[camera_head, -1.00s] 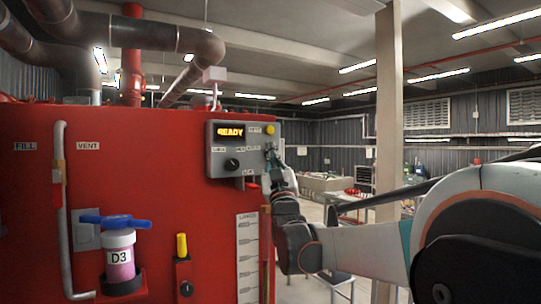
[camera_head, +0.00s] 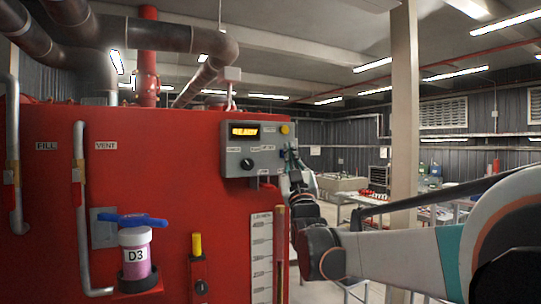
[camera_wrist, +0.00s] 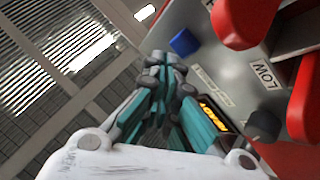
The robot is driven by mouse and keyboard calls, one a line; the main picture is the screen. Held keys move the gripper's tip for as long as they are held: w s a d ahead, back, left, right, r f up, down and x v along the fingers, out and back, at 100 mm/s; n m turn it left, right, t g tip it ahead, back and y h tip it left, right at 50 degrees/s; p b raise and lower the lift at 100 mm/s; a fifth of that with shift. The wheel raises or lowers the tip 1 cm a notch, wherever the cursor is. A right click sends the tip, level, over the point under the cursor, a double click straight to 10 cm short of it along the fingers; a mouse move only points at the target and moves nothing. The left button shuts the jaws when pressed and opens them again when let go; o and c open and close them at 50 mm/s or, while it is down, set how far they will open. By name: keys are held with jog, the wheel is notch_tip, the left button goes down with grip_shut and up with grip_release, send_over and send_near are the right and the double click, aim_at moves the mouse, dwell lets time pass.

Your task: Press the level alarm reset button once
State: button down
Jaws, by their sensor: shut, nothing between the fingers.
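The grey control box (camera_head: 238,140) on the red pump unit has a lit READY display (camera_head: 245,131), a yellow button (camera_head: 284,129) at its upper right and a black knob (camera_head: 247,164). A blue button (camera_wrist: 184,42) shows on the box in the wrist view; the small label near it is too blurred to read. My gripper (camera_head: 291,150) is at the box's right edge, covering part of that side. In the wrist view its shut, empty fingers (camera_wrist: 165,62) lie just left of and below the blue button, seemingly apart from it.
The wrist view shows a LOW label (camera_wrist: 264,75) and red parts (camera_wrist: 240,22) right of the button. Pipes (camera_head: 82,200), a D3 bottle (camera_head: 136,255) and a yellow-handled part (camera_head: 197,245) stick out from the red unit. A beige post (camera_head: 404,130) stands to the right.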

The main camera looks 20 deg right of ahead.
jog(key=s, duration=0.5)
jog(key=shift+s, duration=0.1)
dwell(0.7)
